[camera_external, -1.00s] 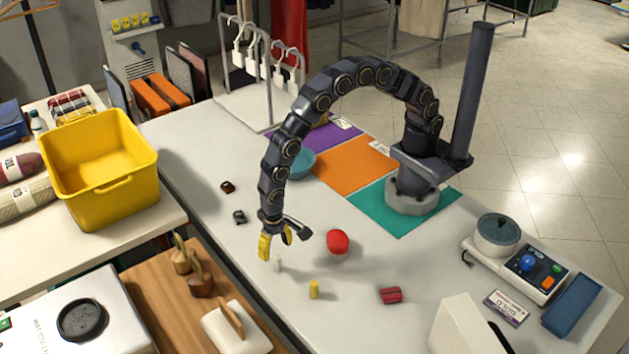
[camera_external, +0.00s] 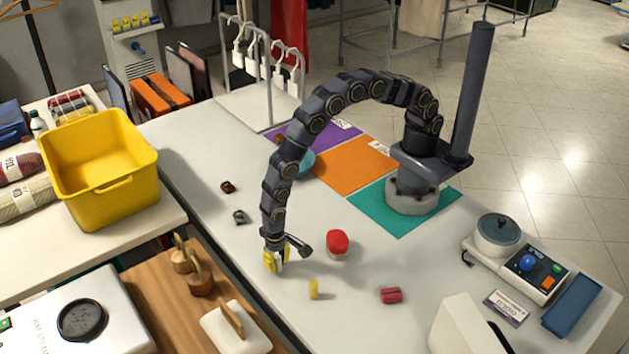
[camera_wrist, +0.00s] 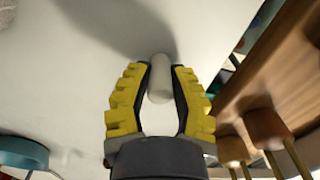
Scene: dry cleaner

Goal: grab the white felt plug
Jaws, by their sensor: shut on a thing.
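The white felt plug is a small pale cylinder. In the wrist view the plug (camera_wrist: 160,78) stands between the two yellow-padded fingers of my gripper (camera_wrist: 160,92), near their tips. In the external view my gripper (camera_external: 276,262) is low at the table top, shut on the plug (camera_external: 279,266), which is partly hidden by the fingers. The plug's contact with the table is hard to see.
A yellow cylinder (camera_external: 314,290), a red-topped round item (camera_external: 337,243) and a small red item (camera_external: 391,295) stand nearby on the white table (camera_external: 350,320). Small dark items lie behind. A wooden board (camera_external: 160,290) with brass-handled weights is at the left.

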